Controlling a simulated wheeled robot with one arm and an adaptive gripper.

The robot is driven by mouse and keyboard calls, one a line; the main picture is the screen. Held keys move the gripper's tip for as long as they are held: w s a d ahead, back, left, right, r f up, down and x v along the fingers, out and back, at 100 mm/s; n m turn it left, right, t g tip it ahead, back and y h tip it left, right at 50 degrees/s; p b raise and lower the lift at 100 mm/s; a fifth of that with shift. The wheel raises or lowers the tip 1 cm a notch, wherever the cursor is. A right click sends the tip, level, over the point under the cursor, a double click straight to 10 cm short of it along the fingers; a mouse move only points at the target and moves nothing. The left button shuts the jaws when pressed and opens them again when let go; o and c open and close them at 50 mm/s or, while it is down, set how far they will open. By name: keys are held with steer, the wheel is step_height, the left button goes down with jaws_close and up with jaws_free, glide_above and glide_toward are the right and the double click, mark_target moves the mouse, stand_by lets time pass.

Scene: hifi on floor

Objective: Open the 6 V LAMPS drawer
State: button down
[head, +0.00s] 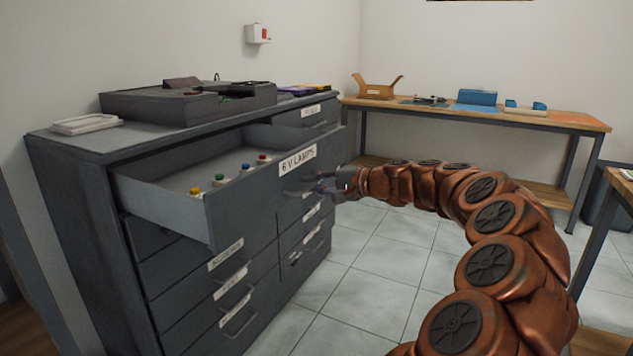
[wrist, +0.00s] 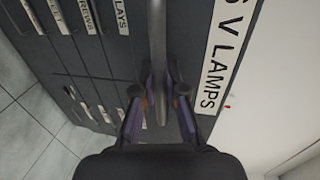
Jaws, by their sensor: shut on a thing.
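The 6 V LAMPS drawer (head: 250,196) is the wide upper drawer of the grey cabinet and stands pulled well out. Its white label (head: 297,160) is on the right part of its front and also shows in the wrist view (wrist: 222,55). Several small lamps (head: 219,180) with yellow, green, blue and red tops stand inside. My gripper (head: 328,184) is at the drawer front, just below the label. In the wrist view my gripper (wrist: 158,95) has its fingers on either side of the drawer's bar handle (wrist: 157,45) and is shut on it.
Other labelled drawers (head: 232,285) below are shut. A dark case (head: 188,101) and a white tray (head: 86,124) lie on the cabinet top. A workbench (head: 480,118) stands along the back wall. Another table edge (head: 621,180) is at the right. Tiled floor (head: 385,262) between is clear.

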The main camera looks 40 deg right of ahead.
stand_by(0.3)
steer(key=c, duration=1.2)
jaws_free()
steer(key=shift+s, duration=0.1)
steer(key=v, duration=1.2)
